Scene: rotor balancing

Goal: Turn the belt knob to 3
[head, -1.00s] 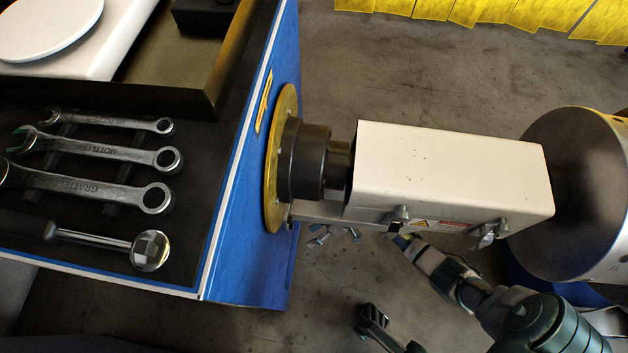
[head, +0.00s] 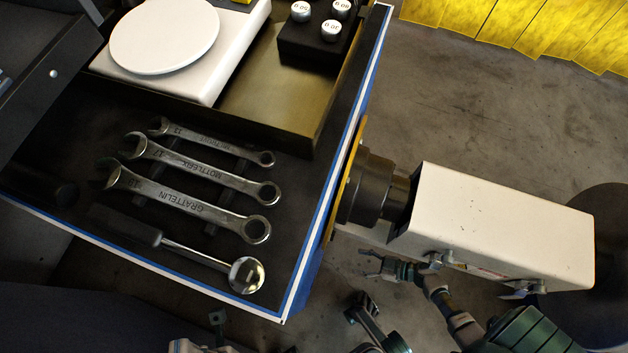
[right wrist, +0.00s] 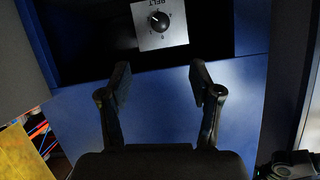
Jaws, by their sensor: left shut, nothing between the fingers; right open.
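The belt knob (right wrist: 159,21) is a round black dial on a white plate marked BELT (right wrist: 148,38), on a dark recessed area near the top of the right wrist view. The plate appears upside down, and a small light pointer mark faces the upper left; the numbers are too small to read surely. My right gripper (right wrist: 160,85) is open and empty, below the knob in that view and apart from it. In the head view my right gripper (head: 376,265) is beside the cabinet, below the shaft. My left gripper (head: 217,320) is partly visible at the bottom edge, shut and empty.
A blue panel (right wrist: 150,100) spans the right wrist view. A white boxy housing (head: 500,220) juts out right, above the right arm.

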